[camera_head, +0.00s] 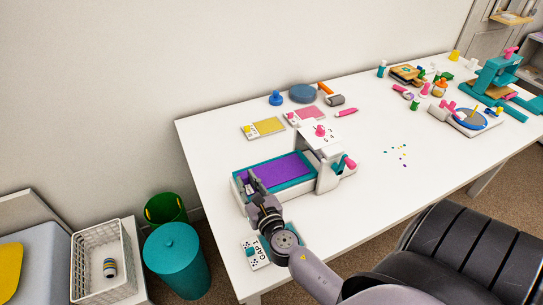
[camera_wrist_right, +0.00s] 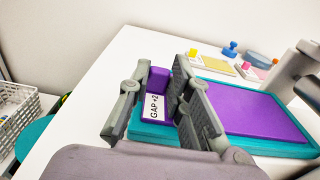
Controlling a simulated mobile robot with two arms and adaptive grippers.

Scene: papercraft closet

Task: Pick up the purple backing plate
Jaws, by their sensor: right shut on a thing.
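The purple backing plate (camera_head: 282,172) lies flat in the teal bed of the white-framed press (camera_head: 320,180) at the table's near left. In the right wrist view the plate (camera_wrist_right: 250,108) is beyond the right finger. My right gripper (camera_head: 252,186) is at the left end of the bed. Its fingers (camera_wrist_right: 163,78) stand on both sides of an upright purple tab with a white "GAP +2" label, closed on it. The tab appears to belong to the plate, but the finger hides the join. My left gripper is not in view.
A white "GAP" card (camera_head: 254,252) lies near the front edge, partly behind my wrist. Pink and yellow pads (camera_head: 268,126) and a blue disc (camera_head: 302,93) lie behind the press. A teal bin (camera_head: 177,262) and white basket (camera_head: 103,262) stand left of the table. The middle is mostly clear.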

